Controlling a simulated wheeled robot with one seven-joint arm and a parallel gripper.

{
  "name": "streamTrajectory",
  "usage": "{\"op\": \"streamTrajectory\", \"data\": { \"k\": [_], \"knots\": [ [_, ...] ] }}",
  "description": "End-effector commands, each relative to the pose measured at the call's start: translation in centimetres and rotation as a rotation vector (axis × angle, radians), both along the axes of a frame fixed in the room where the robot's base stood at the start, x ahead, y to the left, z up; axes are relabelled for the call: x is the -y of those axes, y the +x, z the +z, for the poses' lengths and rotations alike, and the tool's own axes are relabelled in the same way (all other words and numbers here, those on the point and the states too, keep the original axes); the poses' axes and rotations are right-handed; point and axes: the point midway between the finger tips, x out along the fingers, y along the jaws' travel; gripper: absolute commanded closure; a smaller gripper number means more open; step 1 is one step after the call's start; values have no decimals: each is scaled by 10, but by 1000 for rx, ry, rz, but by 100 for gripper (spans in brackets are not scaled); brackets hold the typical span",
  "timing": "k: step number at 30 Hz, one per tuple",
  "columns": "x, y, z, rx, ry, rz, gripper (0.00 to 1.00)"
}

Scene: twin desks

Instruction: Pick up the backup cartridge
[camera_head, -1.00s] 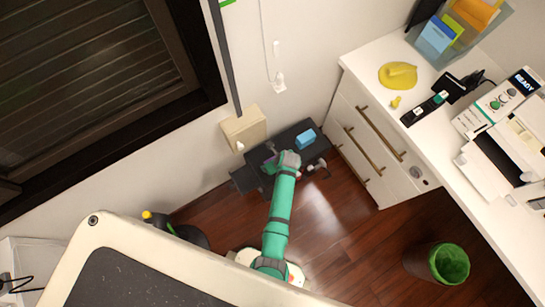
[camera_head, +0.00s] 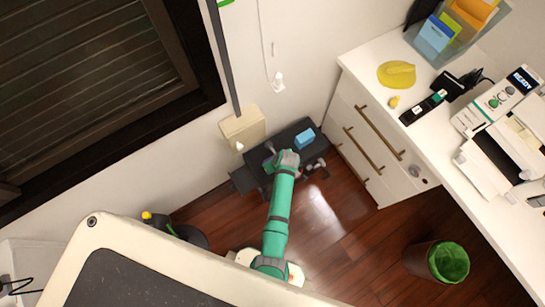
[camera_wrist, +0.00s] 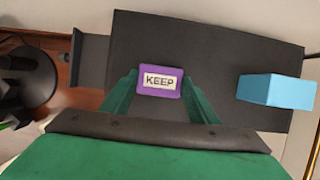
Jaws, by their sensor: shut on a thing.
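A purple cartridge (camera_wrist: 160,81) with a white label reading KEEP sits between the two green fingers of my gripper (camera_wrist: 159,78) in the wrist view. The gripper is shut on it. A dark grey surface (camera_wrist: 205,45) lies behind it; I cannot tell whether the cartridge still touches that surface. In the head view my gripper (camera_head: 276,162) is over the low dark stand (camera_head: 312,151), and my wrist hides the cartridge there.
A light blue block (camera_head: 305,137) lies on the stand, right of the gripper in the wrist view (camera_wrist: 276,90). A beige wall box (camera_head: 243,128) is behind. A white drawer desk (camera_head: 375,150) stands at the right, and a bin (camera_head: 448,262) on the floor.

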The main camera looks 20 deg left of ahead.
Motion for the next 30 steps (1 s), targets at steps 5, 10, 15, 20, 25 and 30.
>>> {"op": "streamTrajectory", "data": {
  "k": [5, 10, 15, 20, 25, 30],
  "knots": [
    [0, 0, 21, 3, 0, -1, 69],
    [4, -22, 50, 2, 1, 0, 69],
    [9, -50, 84, 2, 1, -2, 69],
    [15, -86, 100, -2, 0, -1, 69],
    [19, -114, 113, 0, 0, -1, 69],
    [22, -131, 121, 0, 0, -1, 69]
  ]
}}
